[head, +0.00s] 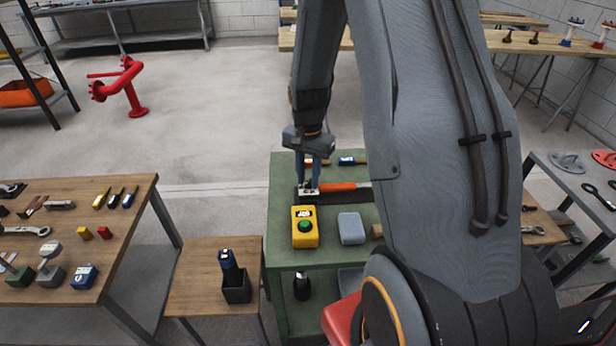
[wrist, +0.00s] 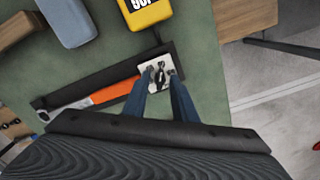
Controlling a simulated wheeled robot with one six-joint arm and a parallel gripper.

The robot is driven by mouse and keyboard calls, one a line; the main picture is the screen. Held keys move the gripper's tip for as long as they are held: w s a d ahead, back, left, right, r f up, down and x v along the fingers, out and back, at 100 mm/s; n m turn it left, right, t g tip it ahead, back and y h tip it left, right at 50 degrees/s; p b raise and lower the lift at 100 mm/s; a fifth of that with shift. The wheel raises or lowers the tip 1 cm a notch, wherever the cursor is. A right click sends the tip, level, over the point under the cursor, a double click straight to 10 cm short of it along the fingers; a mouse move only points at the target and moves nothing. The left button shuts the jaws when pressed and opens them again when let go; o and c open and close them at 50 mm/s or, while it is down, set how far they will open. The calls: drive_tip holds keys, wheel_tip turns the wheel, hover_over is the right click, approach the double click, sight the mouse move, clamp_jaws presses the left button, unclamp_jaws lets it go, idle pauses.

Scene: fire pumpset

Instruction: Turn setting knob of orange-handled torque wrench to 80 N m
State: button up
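The orange-handled torque wrench (wrist: 105,95) lies in a long black holder (wrist: 80,86) on a green bench top. Its orange handle (head: 342,187) shows to the right of my gripper in the head view. At the handle's end is a small white plate with dark markings (wrist: 153,68); it looks like the scale by the setting knob. The reading is too small to make out. My gripper (wrist: 160,78) points down at this end, its two blue fingers apart over the plate. It also shows in the head view (head: 309,186). A small dark part shows between the fingertips; I cannot tell whether they touch it.
A yellow box with a green button (head: 305,227) and a grey-blue block (head: 351,228) stand close by on the green bench (head: 283,213). More tools lie behind the wrench. A wooden table (head: 150,200) with several tools is at left.

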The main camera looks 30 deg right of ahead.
drive_tip(key=shift+r, duration=0.1)
wheel_tip(320, 180, up, 8)
drive_tip(key=shift+f+b, duration=0.2)
drive_tip(key=shift+b, duration=0.55)
drive_tip(key=s+a+r+n, duration=0.1)
drive_tip(key=s+a+n, duration=0.4)
drive_tip(key=s, duration=0.3)
drive_tip(key=s+a+r+n+t, duration=0.1)
drive_tip(key=s+a+n, duration=0.4)
drive_tip(key=s+a, duration=0.1)
drive_tip(key=shift+s+n, duration=0.3)
drive_tip(key=shift+s, duration=0.6)
